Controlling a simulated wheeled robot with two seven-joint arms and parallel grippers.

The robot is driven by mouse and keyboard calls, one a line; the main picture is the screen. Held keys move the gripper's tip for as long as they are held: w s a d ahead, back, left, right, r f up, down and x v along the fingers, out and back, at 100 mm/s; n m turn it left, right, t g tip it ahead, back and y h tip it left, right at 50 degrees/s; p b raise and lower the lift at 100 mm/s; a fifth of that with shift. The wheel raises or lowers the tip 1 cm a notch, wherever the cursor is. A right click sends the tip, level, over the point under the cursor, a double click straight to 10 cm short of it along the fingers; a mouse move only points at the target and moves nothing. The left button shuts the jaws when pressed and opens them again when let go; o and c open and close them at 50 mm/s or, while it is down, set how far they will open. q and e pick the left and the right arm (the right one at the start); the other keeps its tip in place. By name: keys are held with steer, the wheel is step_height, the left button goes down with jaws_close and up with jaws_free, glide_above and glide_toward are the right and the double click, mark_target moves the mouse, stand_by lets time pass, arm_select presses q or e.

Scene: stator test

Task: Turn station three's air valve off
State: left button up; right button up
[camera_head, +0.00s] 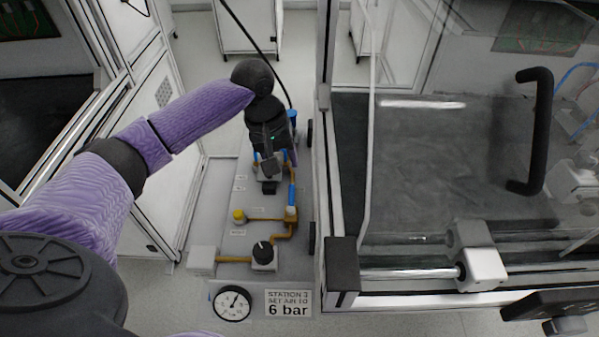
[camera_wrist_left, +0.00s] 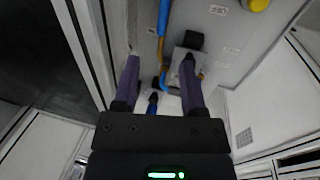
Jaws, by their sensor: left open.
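Station three's air panel (camera_head: 222,205) has orange pipes, blue fittings and a printed sign (camera_head: 288,303) reading "STATION 3", "6 bar". A grey block with a black part, seemingly the valve (camera_head: 269,187), sits high on the panel, partly hidden by my left gripper (camera_head: 268,165). In the left wrist view, the block (camera_wrist_left: 178,66) with its black part (camera_wrist_left: 193,40) lies just beyond my left fingertips (camera_wrist_left: 160,62). The purple fingers are apart with nothing clearly held between them. I cannot tell whether they touch the block, or the valve's position. My right gripper is not in view.
A round gauge (camera_head: 232,303) stands beside the sign. A black-topped knob (camera_head: 263,251) and a yellow cap (camera_head: 239,216) sit lower on the panel. A clear-walled machine with a black handle (camera_head: 541,130) borders the right; a white cabinet (camera_head: 160,150) borders the left.

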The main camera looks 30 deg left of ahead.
mark_target(291, 191)
arm_select(q)
steer(key=f+b, duration=0.1)
steer(key=f, duration=0.1)
steer(key=d+f+b, duration=0.1)
steer(key=f, duration=0.2)
steer(key=f+b, duration=0.1)
steer(key=f, duration=0.2)
steer(key=shift+w+d+f+b, duration=0.15)
steer(key=shift+w+b, duration=0.05)
steer(key=shift+b, duration=0.15)
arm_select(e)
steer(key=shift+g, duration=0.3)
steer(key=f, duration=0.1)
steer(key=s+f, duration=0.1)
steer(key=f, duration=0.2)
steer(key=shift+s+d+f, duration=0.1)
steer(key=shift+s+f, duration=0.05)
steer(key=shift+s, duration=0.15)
arm_select(q)
jaws_close()
